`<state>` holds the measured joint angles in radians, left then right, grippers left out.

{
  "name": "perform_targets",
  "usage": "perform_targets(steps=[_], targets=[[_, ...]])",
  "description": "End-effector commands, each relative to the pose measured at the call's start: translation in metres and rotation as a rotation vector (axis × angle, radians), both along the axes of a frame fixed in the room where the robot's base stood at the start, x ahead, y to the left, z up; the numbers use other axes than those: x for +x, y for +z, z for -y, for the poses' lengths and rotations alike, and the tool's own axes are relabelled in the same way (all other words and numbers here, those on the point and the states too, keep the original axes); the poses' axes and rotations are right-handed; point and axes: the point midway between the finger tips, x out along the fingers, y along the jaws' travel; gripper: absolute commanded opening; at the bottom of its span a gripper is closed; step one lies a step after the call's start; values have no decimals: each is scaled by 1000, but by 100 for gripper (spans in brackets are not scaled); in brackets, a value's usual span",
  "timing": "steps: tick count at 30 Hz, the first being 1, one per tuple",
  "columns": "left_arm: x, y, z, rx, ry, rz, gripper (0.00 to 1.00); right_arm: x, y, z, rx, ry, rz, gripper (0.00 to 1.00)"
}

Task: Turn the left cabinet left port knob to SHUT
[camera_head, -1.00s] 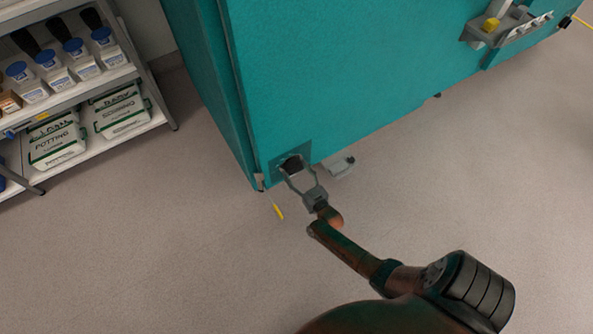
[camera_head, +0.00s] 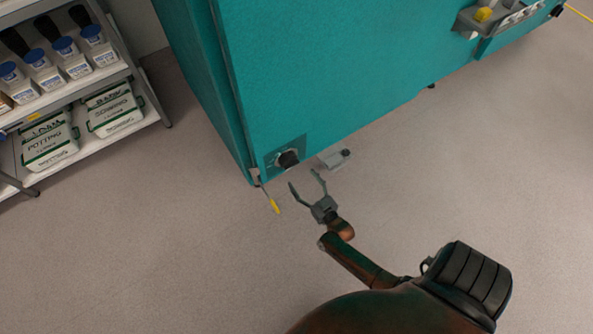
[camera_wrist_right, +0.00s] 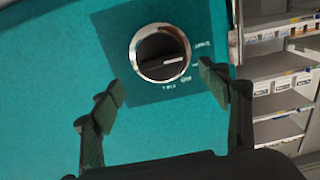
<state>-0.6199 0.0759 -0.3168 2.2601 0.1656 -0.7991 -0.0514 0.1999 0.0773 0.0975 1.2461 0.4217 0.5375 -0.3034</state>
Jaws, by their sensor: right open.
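The teal cabinet (camera_head: 320,70) has a black port knob (camera_head: 288,159) on a dark plate at its lower left corner. In the right wrist view the knob (camera_wrist_right: 160,52) sits in a shiny round ring, with a pale pointer line toward the right; small lettering lies right of and below it, too small to read surely. My right gripper (camera_head: 305,180) is open and empty, a little in front of the knob and apart from it. In the right wrist view its fingers (camera_wrist_right: 165,88) stand either side below the knob. My left gripper is not in view.
A yellow-handled tool (camera_head: 274,206) is by the cabinet's lower corner. A grey fitting (camera_head: 335,158) is right of the knob. A shelf rack (camera_head: 150,104) with bottles and potting bags stands at the left. Open floor lies in front.

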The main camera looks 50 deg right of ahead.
Motion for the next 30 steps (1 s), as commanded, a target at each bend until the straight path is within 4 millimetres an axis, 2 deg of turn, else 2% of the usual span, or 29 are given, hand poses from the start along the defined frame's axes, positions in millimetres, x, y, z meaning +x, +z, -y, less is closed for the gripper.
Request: perform_targets(steps=[1,6,21,23,26,29,30], targets=[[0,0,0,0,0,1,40,-9,0,-2,0,-1,-1,70],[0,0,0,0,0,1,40,-27,0,-6,-1,-1,0,70],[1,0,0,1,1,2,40,-37,-3,-13,6,18,-25,70],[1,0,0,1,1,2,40,-45,-8,-22,17,44,-62,70],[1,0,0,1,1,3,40,-72,-22,-48,52,118,-181,70],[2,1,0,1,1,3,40,-116,-36,-88,101,211,-350,70],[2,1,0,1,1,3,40,-137,-40,-105,124,247,-427,70]])
